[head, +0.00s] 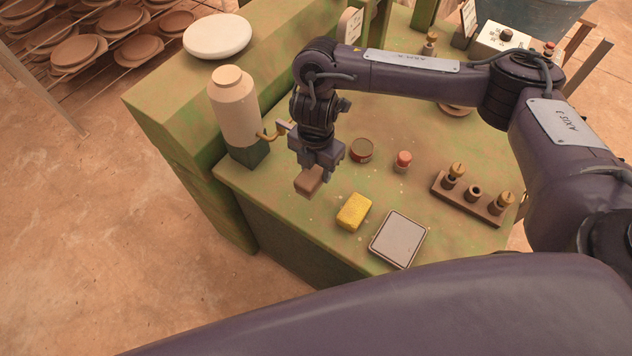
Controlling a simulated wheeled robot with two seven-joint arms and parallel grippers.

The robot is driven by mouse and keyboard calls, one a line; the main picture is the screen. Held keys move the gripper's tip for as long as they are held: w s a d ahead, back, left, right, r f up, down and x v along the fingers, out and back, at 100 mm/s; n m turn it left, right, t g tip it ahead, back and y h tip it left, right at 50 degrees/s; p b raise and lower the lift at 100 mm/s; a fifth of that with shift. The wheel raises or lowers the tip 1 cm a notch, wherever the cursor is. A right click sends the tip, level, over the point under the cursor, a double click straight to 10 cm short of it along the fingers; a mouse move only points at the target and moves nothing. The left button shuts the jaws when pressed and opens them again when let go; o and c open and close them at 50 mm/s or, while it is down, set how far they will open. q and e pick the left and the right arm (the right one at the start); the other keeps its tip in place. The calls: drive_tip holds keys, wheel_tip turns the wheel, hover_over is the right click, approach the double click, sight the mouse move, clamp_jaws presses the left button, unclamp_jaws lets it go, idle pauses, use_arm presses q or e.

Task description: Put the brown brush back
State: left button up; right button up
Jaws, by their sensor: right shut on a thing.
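The brown brush (309,181) shows as a small brown block in the jaws of my right gripper (316,170). My right gripper points down and is shut on it. The brush is near the left edge of the green bench (325,235), left of a yellow sponge (353,212). It looks held above the bench top, but the exact gap cannot be told. The gripper hides the brush's upper part. My left gripper is not in view.
A pale bottle (236,110) with a brass hook-like part (273,134) stands close left of the gripper. A tin (361,150), a red-topped jar (403,161), a wooden rack (468,201) and a grey square plate (398,239) stand to the right.

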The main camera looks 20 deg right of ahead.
sight(316, 167)
wheel_tip(316, 167, down, 6)
drive_tip(key=shift+r+b, duration=0.2)
drive_tip(key=shift+b, duration=0.6)
drive_tip(key=shift+f, duration=0.35)
drive_tip(key=shift+f, duration=0.2)
drive_tip(key=o, duration=1)
drive_tip(key=shift+c, duration=0.2)
wheel_tip(316, 167, up, 11)
drive_tip(key=shift+f+p, duration=0.1)
drive_tip(key=shift+p, duration=1.1)
drive_tip(key=shift+r, duration=0.8)
